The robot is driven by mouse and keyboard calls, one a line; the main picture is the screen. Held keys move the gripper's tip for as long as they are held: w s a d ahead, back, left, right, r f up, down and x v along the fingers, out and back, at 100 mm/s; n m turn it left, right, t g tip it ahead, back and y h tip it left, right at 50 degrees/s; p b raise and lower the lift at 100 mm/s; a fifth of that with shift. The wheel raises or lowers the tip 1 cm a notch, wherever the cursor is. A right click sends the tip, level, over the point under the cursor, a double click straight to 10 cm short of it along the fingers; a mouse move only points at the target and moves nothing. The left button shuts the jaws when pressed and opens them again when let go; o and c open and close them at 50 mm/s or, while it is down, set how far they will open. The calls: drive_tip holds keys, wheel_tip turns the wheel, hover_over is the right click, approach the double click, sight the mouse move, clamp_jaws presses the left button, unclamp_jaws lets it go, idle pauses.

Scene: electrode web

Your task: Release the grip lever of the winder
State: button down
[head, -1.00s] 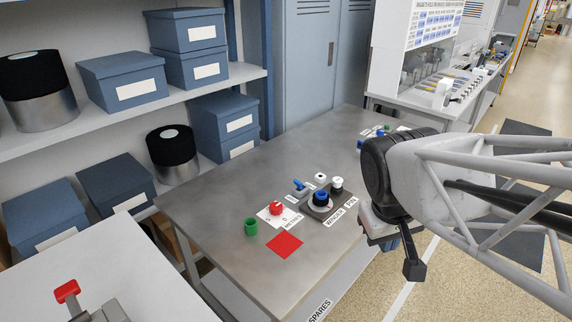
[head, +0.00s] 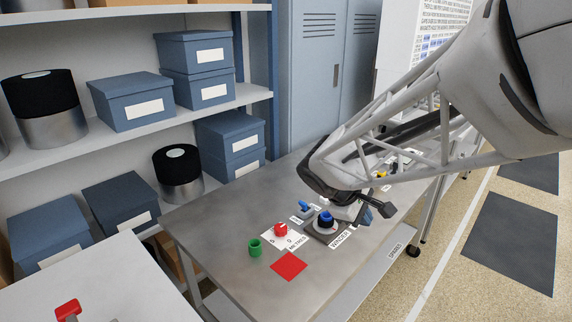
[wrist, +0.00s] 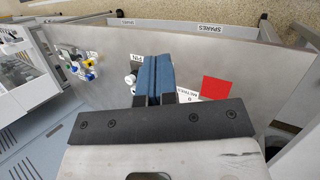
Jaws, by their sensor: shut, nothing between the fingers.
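The winder (head: 325,222), a black and blue knob on a dark base, stands on the grey table behind a WINDER label. A small blue lever (head: 305,207) on a grey mount sits just left of it; the small tag beside it is too small to read. My gripper (head: 366,213) is right of the winder, partly hidden by my wrist. In the wrist view its blue fingers (wrist: 158,75) are together and empty, hiding the winder and the lever. I see no contact with the lever.
A red knob (head: 281,230) on a METRES card, a green cup (head: 255,247) and a red square (head: 289,265) lie left of the winder. A PIN label (wrist: 137,58) shows by the fingers. Shelves with blue boxes (head: 131,101) stand behind. The table's left part is clear.

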drive_tip(key=w+a+f+n+t+h, duration=0.1)
drive_tip(key=w+a+f+n+h, duration=0.2)
drive_tip(key=w, duration=0.5)
drive_tip(key=n+t, duration=0.7)
drive_tip(key=n, duration=0.7)
approach(301, 205)
drive_tip(key=v, duration=0.3)
drive_tip(key=shift+s+a+r, duration=0.15)
drive_tip(key=shift+s+a, duration=0.05)
drive_tip(key=shift+s, duration=0.1)
drive_tip(key=shift+w+d, duration=0.1)
drive_tip(key=shift+x, duration=4.9)
